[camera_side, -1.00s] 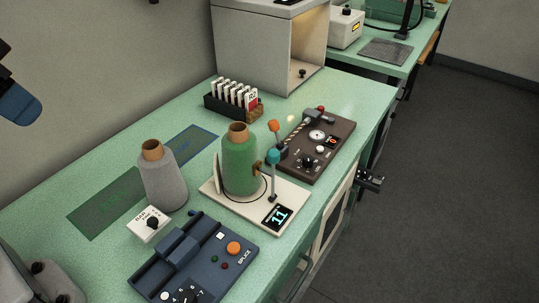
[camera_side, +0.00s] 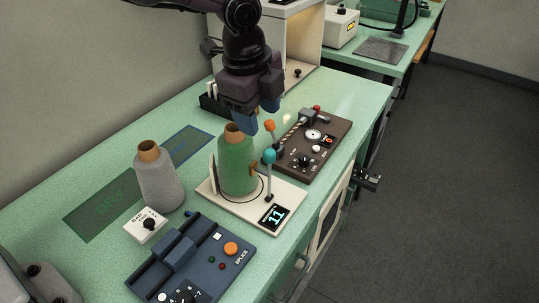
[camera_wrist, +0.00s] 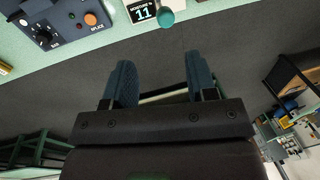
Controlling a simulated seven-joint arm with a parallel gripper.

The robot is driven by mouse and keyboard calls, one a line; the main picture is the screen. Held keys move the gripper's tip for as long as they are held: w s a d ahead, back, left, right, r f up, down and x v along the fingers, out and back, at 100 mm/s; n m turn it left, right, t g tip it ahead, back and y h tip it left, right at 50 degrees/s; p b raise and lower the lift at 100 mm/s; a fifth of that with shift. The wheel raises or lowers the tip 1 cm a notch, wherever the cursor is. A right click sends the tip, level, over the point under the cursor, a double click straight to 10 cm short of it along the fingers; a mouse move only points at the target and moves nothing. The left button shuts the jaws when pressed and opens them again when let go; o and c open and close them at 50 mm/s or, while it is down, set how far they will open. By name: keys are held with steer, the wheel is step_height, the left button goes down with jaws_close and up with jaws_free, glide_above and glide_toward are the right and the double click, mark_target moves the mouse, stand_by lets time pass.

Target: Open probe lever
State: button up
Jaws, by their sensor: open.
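A lever with a teal ball knob (camera_side: 269,156) stands upright on a cream base (camera_side: 290,190) beside a green yarn cone (camera_side: 237,172). Its knob also shows at the top of the wrist view (camera_wrist: 166,17). A second lever with an orange knob (camera_side: 270,126) stands at the brown gauge panel (camera_side: 315,160). I cannot read which lever is the probe lever. My gripper (camera_side: 257,115) is open and empty, with its blue fingers pointing down above and behind the green cone's top. In the wrist view its fingers (camera_wrist: 160,65) are spread apart with floor beyond them.
A display (camera_side: 275,215) reading 11 sits on the cream base. A grey cone (camera_side: 158,178) and a blue splice box (camera_side: 190,262) stand to the left and in front. A rack (camera_side: 211,104) is partly hidden behind my arm. The bench's right edge is close to the levers.

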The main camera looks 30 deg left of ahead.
mark_target(269, 152)
steer(key=shift+m, duration=0.9)
steer(key=w+f, duration=0.1)
steer(key=f, duration=0.3)
steer(key=w+f, duration=0.1)
steer(key=f, duration=0.3)
steer(key=w+f, duration=0.1)
steer(key=f, duration=0.3)
steer(key=shift+d, duration=0.2)
jaws_close()
